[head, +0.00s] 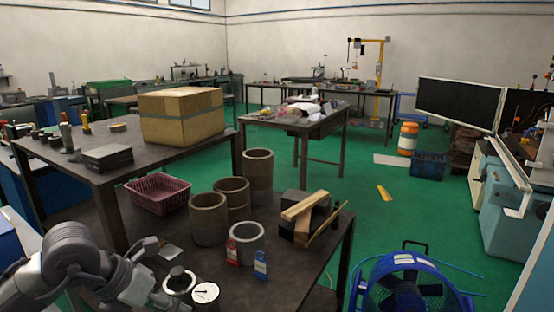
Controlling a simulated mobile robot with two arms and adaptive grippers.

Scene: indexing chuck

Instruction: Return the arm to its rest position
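My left arm comes in at the lower left corner, bent low beside the near dark table (285,270). Its grey end, with what looks like the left gripper (146,282), is at the table's left front part, just left of a round silver-and-dark part (180,280). The fingers are too small and partly cut off, so I cannot tell if they are open or hold anything. My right arm and gripper are not in view.
On the near table are a dial gauge (205,293), several brown cylinders (208,222), a grey ring (246,240), wooden blocks (303,206) and a pink basket (158,192). A blue fan (410,285) stands right of it.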

